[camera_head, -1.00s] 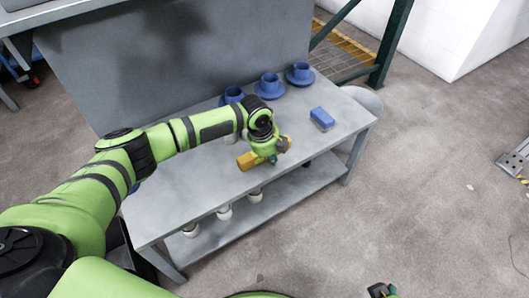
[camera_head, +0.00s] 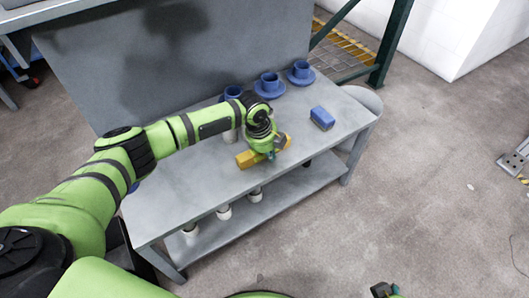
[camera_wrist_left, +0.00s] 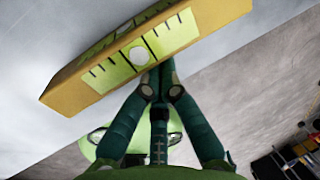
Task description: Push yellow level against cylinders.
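The yellow level (camera_head: 246,159) lies on the grey table, partly hidden behind my left gripper (camera_head: 271,155). In the left wrist view, the level (camera_wrist_left: 190,32) stretches across the top, with a yellow-green marked face. The left gripper's fingers (camera_wrist_left: 156,76) are together at the level's near side, apparently touching it, not around it. Three blue cylinders on round bases stand along the table's back: left (camera_head: 233,93), middle (camera_head: 270,82) and right (camera_head: 299,70). The left one is partly hidden by my arm. My right gripper (camera_head: 383,290) barely shows at the bottom edge; its opening is unclear.
A blue block (camera_head: 322,118) lies at the table's right. A grey panel (camera_head: 180,60) rises behind the table (camera_head: 190,188). White cylindrical parts (camera_head: 224,212) show below the tabletop, and one whitish piece (camera_head: 230,136) is under my left arm. The tabletop's front left is clear.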

